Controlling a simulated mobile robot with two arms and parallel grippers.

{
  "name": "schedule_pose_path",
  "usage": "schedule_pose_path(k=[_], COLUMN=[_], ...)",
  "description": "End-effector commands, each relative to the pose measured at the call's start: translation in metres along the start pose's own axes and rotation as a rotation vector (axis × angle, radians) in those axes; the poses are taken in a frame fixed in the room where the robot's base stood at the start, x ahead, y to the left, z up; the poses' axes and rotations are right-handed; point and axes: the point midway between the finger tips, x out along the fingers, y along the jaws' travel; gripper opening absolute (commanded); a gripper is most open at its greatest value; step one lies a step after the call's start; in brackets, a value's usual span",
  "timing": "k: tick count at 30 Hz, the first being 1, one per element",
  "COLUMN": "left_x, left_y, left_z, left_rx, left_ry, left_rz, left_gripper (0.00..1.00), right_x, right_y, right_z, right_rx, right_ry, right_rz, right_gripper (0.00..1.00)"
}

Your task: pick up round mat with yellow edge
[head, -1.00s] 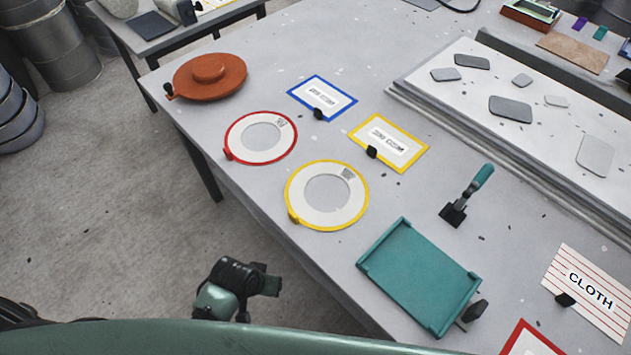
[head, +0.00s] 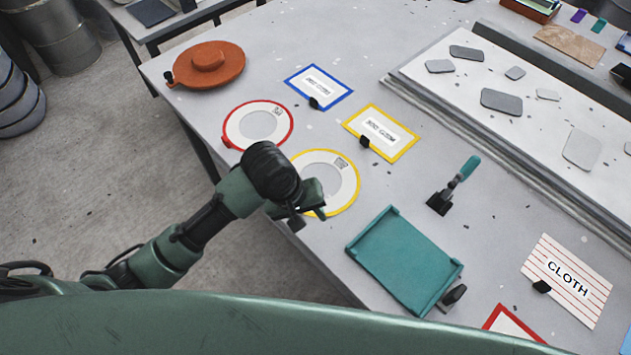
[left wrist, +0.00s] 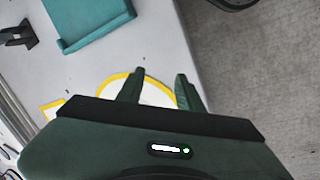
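The round mat with yellow edge (head: 341,177) lies flat on the grey table near its front edge. It is a white ring with a grey middle and a small dark printed patch. My left gripper (head: 308,205) is over its near left part and hides some of it. In the left wrist view the two fingers of my left gripper (left wrist: 160,88) are spread apart, with the yellow-edged mat (left wrist: 152,98) showing between and beyond them. Nothing is held. I cannot tell whether the fingers touch the mat. My right gripper is not in view.
A red-edged round mat (head: 237,124) lies just left of it, and a yellow-framed card (head: 401,150) behind. An orange lidded disc (head: 207,64) is at the far left.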

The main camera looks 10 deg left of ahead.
Motion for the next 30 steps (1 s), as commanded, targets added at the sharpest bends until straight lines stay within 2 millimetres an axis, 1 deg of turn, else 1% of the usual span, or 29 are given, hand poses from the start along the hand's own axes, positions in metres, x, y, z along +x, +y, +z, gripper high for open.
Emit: schedule_pose_path(k=[1,6,10,14,17,23,28,30], left_x=[-0.008,-0.029,-0.043,-0.049,-0.042,-0.022,-0.001,0.010], left_y=[0.002,-0.007,-0.017,-0.023,-0.027,-0.035,-0.046,-0.048], left_z=[-0.016,-0.050,-0.069,-0.077,-0.078,-0.076,-0.072,-0.072], left_rx=[-0.060,-0.320,-0.471,-0.550,-0.568,-0.568,-0.566,-0.565], left_ry=[0.002,0.004,0.028,0.044,0.045,0.045,0.046,0.045], left_rz=[-0.037,-0.176,-0.249,-0.286,-0.293,-0.293,-0.293,-0.291], left_gripper=[0.36,0.36,0.36,0.36,0.36,0.36,0.36,0.36], right_x=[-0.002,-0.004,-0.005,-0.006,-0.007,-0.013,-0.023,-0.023], right_y=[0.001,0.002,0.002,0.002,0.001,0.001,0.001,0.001], right_z=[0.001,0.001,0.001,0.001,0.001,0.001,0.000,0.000], right_rx=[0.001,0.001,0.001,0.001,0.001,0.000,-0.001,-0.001], right_ry=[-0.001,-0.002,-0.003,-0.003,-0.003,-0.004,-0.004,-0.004], right_rz=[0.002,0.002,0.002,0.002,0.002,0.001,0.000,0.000], right_gripper=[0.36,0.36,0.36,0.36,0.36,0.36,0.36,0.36])
